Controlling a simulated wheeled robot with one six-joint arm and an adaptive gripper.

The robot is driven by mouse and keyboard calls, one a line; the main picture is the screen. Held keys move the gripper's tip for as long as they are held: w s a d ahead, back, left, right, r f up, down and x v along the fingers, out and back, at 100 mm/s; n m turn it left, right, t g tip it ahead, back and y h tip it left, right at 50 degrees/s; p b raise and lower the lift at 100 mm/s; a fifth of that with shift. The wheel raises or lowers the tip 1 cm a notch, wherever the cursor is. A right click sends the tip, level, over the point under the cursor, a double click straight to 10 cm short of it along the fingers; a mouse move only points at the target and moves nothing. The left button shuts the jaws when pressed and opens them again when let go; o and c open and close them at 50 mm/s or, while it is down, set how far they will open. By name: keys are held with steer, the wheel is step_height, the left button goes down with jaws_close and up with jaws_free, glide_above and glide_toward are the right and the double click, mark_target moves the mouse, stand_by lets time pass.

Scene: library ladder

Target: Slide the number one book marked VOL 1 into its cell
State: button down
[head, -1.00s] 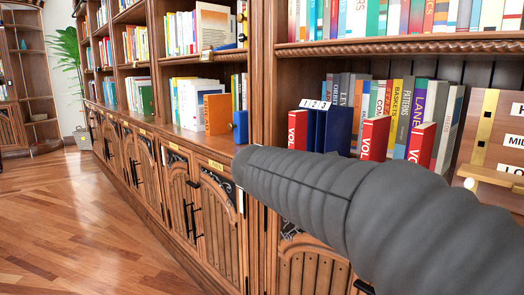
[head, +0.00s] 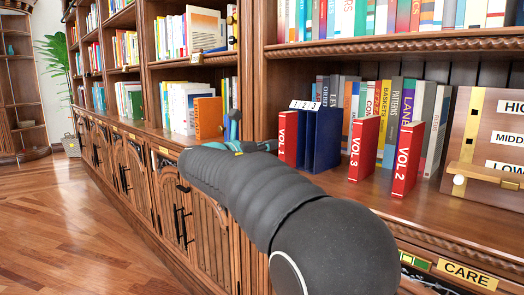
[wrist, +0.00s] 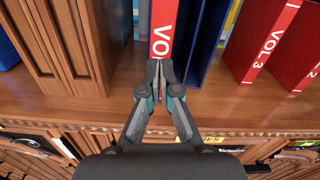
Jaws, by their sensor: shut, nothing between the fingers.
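The red VOL 1 book (head: 288,138) stands upright at the left end of the blue divider holder (head: 322,140), below the label strip marked 1 2 3 (head: 305,105). In the wrist view, VOL 1 (wrist: 164,28) has a blue wall on its right and a thin blue strip on its left. My gripper (wrist: 159,70) is shut and empty, its tips at the lower part of the VOL 1 spine; I cannot tell whether they touch it. How deep the book sits is unclear.
Red books VOL 3 (head: 363,149) and VOL 2 (head: 407,158) stand to the right of the holder on the same shelf. A wooden post (wrist: 72,40) is left of the holder. A board with level labels (head: 490,140) is at the far right.

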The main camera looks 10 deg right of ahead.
mark_target(282, 142)
steer(key=shift+x, duration=1.05)
steer(key=shift+p+x, duration=1)
steer(key=shift+x, duration=1.7)
